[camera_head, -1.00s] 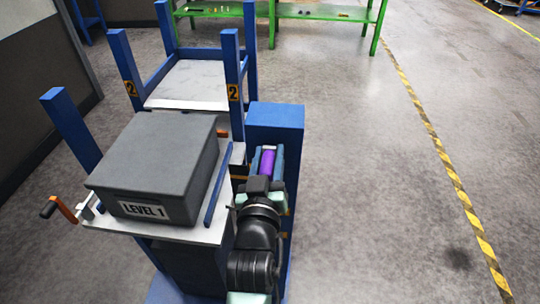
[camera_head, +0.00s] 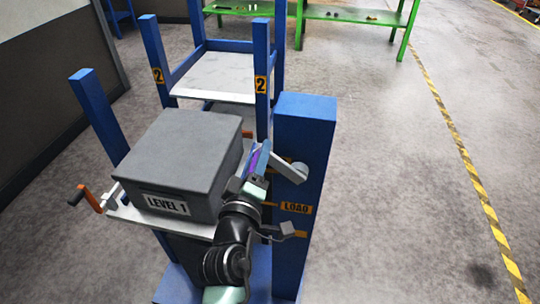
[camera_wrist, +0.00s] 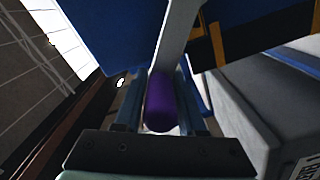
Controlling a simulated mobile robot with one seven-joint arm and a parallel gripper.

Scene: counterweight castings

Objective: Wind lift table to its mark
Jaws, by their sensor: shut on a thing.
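The lift table's white platform (camera_head: 130,214) bears a grey box (camera_head: 185,160) labelled LEVEL 1. A blue column (camera_head: 303,135) stands at its right, with an orange LOAD label (camera_head: 296,208) on its face. My gripper (camera_head: 257,161) is shut on the purple crank handle (camera_wrist: 159,105), between the box and the column. The handle lies between both fingers in the wrist view. A grey crank arm (camera_wrist: 178,38) runs from it towards a round hub (camera_head: 299,172) on the column. My arm hides part of the platform's right edge, and I cannot tell the platform's height against the label.
A blue rack with a pale shelf (camera_head: 222,78) and number 2 labels stands just behind the box. A green bench (camera_head: 345,16) is at the back. The floor (camera_head: 400,180) at the right is clear.

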